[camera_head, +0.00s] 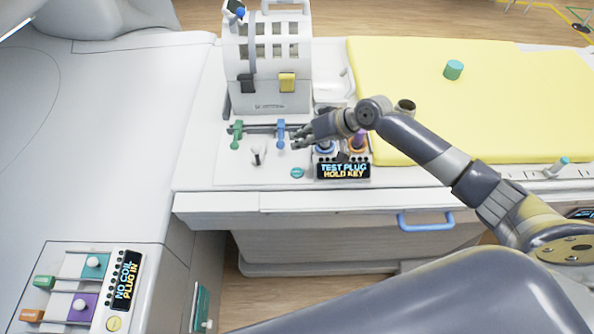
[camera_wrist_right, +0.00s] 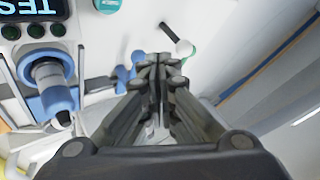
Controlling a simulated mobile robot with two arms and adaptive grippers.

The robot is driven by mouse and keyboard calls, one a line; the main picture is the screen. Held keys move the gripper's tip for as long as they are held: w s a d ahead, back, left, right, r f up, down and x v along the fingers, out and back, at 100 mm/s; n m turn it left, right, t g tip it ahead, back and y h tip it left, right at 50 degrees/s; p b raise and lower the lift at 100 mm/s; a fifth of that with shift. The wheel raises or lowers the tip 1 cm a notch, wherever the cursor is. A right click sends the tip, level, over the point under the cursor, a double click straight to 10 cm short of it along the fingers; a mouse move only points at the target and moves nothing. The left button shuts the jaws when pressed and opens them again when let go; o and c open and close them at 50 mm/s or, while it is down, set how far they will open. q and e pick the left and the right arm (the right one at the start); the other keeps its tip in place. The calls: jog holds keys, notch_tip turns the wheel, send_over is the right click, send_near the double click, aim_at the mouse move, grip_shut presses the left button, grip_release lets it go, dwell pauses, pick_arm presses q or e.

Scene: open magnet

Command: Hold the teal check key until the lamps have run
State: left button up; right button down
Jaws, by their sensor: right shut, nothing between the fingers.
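A round teal key (camera_head: 297,172) sits on the white console panel, left of a small display (camera_head: 343,170) that reads "TEST PLUG HOLD KEY". The teal key also shows at the top edge of the right wrist view (camera_wrist_right: 107,5). My right gripper (camera_head: 297,140) is shut and empty, above the panel behind the key and apart from it. Its closed fingers (camera_wrist_right: 158,65) fill the middle of the right wrist view. Dark green lamps (camera_wrist_right: 37,31) beside the display look unlit. My left gripper is not in view.
A blue plug (camera_head: 324,148) and a purple-orange plug (camera_head: 358,140) stand behind the display. A left panel display (camera_head: 124,281) reads "NO COIL PLUG IN". A yellow mat (camera_head: 500,110) lies right.

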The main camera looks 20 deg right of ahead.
jog(key=b, duration=0.7)
send_over(299, 169)
notch_tip(299, 169, down, 8)
jog(key=shift+f+b, duration=0.35)
jog(key=shift+f, duration=0.05)
jog(key=shift+f, duration=0.1)
dwell(1.0)
jog(key=shift+f, duration=0.35)
